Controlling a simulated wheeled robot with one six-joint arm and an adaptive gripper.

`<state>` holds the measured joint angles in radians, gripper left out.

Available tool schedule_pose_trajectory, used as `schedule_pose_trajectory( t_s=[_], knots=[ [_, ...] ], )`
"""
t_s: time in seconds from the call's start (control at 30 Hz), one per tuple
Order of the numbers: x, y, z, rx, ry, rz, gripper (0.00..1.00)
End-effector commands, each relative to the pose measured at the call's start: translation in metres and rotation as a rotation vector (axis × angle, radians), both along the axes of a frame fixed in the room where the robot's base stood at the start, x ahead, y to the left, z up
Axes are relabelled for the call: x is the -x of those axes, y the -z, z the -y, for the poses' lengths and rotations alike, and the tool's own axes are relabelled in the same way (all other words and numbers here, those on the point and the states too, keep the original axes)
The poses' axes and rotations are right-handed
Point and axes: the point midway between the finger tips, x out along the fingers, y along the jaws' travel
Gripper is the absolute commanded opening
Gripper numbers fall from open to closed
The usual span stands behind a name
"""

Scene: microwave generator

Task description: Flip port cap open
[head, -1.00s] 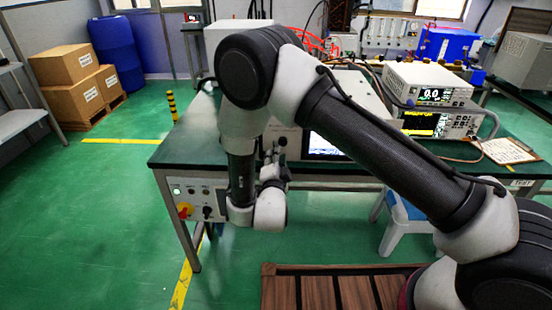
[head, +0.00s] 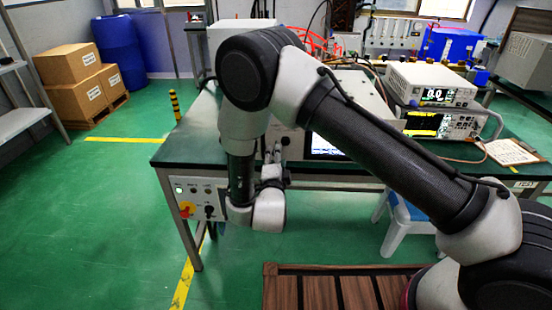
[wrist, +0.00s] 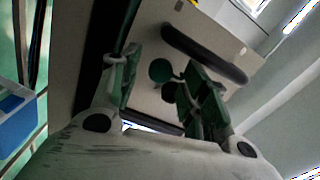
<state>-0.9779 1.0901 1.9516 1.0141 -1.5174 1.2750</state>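The pale front panel of the generator (wrist: 146,100) fills the middle of the wrist view, tilted. A round dark green disc (wrist: 160,70) on it, with a darker round part just below, looks like the port cap; whether it is open or shut is unclear. My gripper (wrist: 158,88) has its two fingers apart, with the disc showing between them, nearer the left finger. No contact is visible. In the head view my gripper (head: 273,158) is in front of the generator case beside its lit screen (head: 325,148); the cap is hidden there.
A long black handle (wrist: 204,54) sits on the panel close to the right finger. The green-topped bench (head: 189,149) carries stacked instruments (head: 432,100) at right. A control box with a red-yellow knob (head: 187,209) hangs below its left end. A stool (head: 401,233) stands underneath.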

Motion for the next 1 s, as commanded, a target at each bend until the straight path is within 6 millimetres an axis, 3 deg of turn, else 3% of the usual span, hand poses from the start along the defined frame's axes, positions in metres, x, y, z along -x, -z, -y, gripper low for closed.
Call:
schedule_pose_trajectory(
  t_s=[0.23, 0.63, 1.0],
  knots=[
    [0.007, 0.000, -0.001, 0.001, -0.002, 0.000, 0.45],
    [0.069, 0.000, -0.003, 0.001, -0.002, 0.000, 0.45],
    [0.075, 0.000, -0.003, 0.000, 0.000, 0.000, 0.45]
  ],
)
